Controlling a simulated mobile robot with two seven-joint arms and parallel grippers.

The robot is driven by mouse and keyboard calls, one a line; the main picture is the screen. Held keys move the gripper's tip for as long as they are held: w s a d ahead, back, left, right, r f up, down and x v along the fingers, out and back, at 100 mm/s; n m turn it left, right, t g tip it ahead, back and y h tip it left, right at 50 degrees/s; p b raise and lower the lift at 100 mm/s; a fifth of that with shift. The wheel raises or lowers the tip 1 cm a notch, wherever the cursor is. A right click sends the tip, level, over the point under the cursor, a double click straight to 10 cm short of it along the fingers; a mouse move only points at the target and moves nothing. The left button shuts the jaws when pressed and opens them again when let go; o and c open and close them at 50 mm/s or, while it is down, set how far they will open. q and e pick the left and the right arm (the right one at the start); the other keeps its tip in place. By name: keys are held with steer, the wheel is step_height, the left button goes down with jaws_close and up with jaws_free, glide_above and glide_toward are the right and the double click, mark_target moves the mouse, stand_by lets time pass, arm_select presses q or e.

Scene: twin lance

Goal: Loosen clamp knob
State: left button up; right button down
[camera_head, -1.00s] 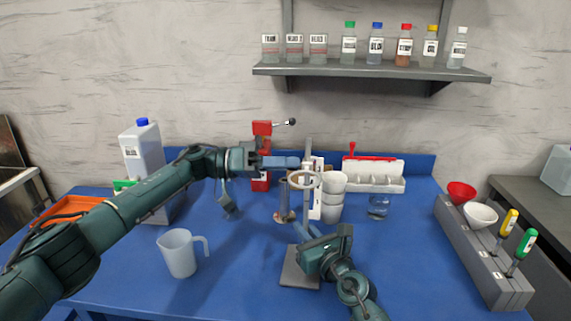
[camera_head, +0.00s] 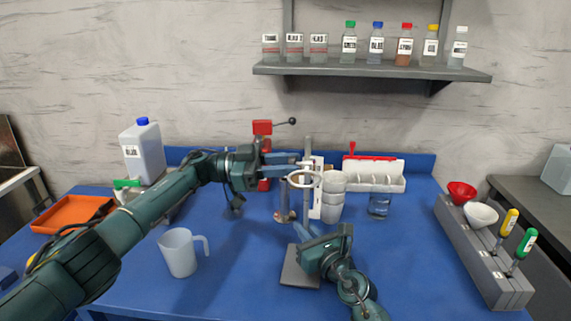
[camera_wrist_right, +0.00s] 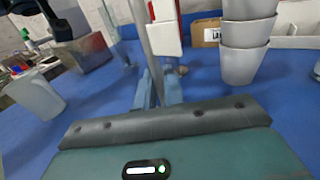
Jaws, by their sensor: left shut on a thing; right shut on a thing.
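A stand with a grey base plate (camera_head: 299,268) and an upright metal post (camera_head: 307,145) stands mid-table. It carries a ring (camera_head: 304,179) and a white upright part (camera_head: 317,192). My left gripper (camera_head: 298,164) is shut at the post's upper part, above the ring. The clamp knob cannot be made out and seems hidden by its fingers. My right gripper (camera_head: 304,230) is shut low on the post, above the base plate. In the right wrist view its fingers (camera_wrist_right: 158,90) straddle the post (camera_wrist_right: 142,35), with the white part (camera_wrist_right: 166,38) behind.
Stacked white cups (camera_head: 332,195) stand just right of the stand. A red device (camera_head: 262,128) stands behind my left gripper. A grey rack (camera_head: 480,255) with funnels and screwdrivers is at right.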

arm_select(q)
steer(key=shift+m, duration=0.7)
arm_select(e)
steer(key=shift+d+r, duration=0.1)
arm_select(q)
steer(key=o, duration=1)
